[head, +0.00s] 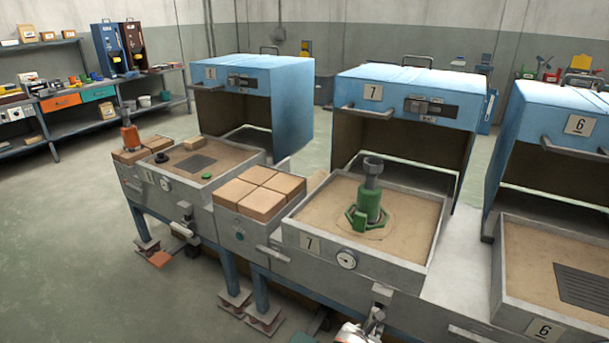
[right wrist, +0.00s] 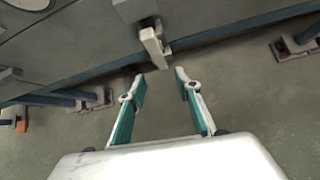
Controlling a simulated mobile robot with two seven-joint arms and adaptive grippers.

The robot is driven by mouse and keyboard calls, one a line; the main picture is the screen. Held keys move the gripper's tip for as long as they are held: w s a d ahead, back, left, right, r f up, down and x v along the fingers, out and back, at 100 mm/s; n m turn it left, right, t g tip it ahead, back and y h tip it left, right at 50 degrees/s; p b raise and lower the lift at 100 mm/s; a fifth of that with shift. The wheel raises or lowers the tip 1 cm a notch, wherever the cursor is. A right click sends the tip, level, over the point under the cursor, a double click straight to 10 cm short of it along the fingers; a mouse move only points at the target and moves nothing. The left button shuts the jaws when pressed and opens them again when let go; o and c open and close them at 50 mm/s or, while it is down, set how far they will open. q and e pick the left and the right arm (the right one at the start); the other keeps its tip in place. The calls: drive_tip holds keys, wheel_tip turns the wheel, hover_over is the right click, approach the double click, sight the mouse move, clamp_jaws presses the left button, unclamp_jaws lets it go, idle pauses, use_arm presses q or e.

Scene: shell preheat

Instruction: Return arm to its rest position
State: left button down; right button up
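In the right wrist view my right gripper (right wrist: 160,85) is open, with its two teal and white fingers apart and nothing between them. A lever with a pale handle (right wrist: 152,45) hangs from the grey bench just beyond the fingertips, apart from them. In the head view a pale part at the bottom edge (head: 352,333) looks like part of my right arm, beneath station 7; its fingers cannot be made out there. My left gripper is in neither view.
Station 7's sand bed (head: 318,205) holds a green fixture (head: 368,205) with a grey bolt-like top, under a raised blue hood (head: 410,80). Tan blocks (head: 262,200) lie to its left. Station 6 (head: 560,255) is at right. Floor at left (head: 70,260) is clear.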

drive_tip(key=s+f+m+y, duration=0.45)
drive_tip(key=s+m, duration=0.55)
drive_tip(key=s, duration=0.3)
drive_tip(key=s+r+m+t+y+p, duration=0.1)
drive_tip(key=s+r+m+t+y, duration=0.1)
drive_tip(key=s+r+m, duration=0.5)
drive_tip(key=s+m+t, duration=0.1)
drive_tip(key=s+m, duration=0.4)
drive_tip(key=m, duration=0.2)
drive_tip(key=shift+s+a+r+y+p, duration=0.2)
drive_tip(key=shift+a+y+p, duration=0.15)
drive_tip(key=shift+a+p, duration=0.05)
